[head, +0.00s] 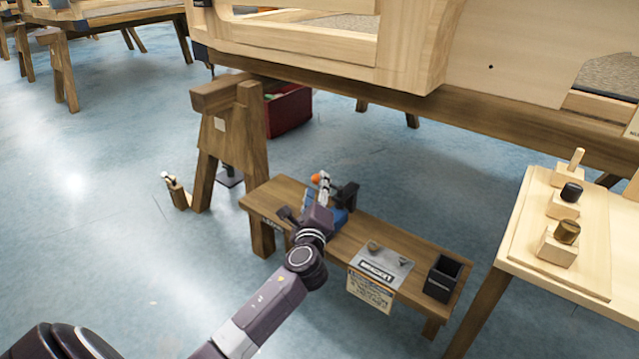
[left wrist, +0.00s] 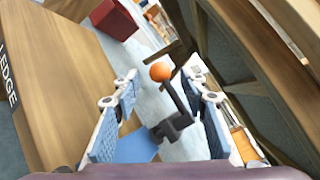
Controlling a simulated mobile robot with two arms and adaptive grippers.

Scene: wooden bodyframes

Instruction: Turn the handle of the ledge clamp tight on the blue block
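The ledge clamp is black and shows on the low wooden bench in the head view (head: 347,194). Its dark handle ends in an orange ball (head: 316,178), also seen in the left wrist view (left wrist: 160,71). The blue block (head: 341,217) is partly hidden behind my left gripper; a blue surface, apparently the block, shows in the left wrist view (left wrist: 136,147). My left gripper (head: 315,192) is open over the bench. In the left wrist view its blue-padded fingers (left wrist: 163,80) stand on either side of the handle, with gaps visible. My right gripper is not in view.
The bench (head: 262,194) also carries a grey plate (head: 385,262) and an open black box (head: 443,278). A sawhorse (head: 233,130) under a wooden frame stands behind it. A light table (head: 525,225) with several knobbed blocks is at right. Floor at left is mostly clear.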

